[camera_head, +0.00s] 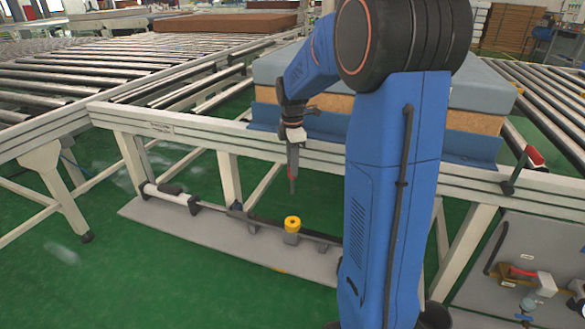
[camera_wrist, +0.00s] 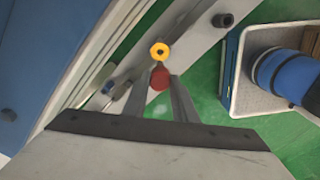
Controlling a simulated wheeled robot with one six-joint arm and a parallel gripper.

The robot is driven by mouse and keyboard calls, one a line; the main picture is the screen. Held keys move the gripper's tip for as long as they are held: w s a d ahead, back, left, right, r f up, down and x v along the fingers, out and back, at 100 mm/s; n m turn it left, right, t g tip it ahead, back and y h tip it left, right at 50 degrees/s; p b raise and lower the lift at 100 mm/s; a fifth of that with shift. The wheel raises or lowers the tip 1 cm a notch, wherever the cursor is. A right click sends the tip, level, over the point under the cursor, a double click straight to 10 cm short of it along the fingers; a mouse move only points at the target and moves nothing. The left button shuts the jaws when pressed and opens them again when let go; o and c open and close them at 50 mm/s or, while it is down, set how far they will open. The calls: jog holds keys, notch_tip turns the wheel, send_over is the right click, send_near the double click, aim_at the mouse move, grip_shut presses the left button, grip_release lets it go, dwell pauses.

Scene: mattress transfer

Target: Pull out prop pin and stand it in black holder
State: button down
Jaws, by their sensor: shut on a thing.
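My gripper (camera_head: 292,136) is shut on the prop pin (camera_head: 293,170), which hangs about upright in front of the conveyor's side rail, above the low grey shelf. Its lower end is free in the air. In the wrist view the pin's red end (camera_wrist: 160,78) shows between the two fingers. A yellow round piece (camera_head: 292,223) with a dark centre stands on the shelf below the pin; it also shows in the wrist view (camera_wrist: 160,51). A dark, round, cup-like piece (camera_wrist: 223,20), perhaps the black holder, sits on the shelf; I cannot make it out in the head view.
The grey shelf (camera_head: 150,210) carries a long rod along its length. A blue-grey mattress (camera_head: 490,88) lies on the conveyor behind my arm. A panel with tools (camera_head: 530,250) is at the lower right. Green floor (camera_head: 130,280) is clear in front of the shelf.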

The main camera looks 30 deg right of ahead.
jog(key=shift+r, duration=2.05)
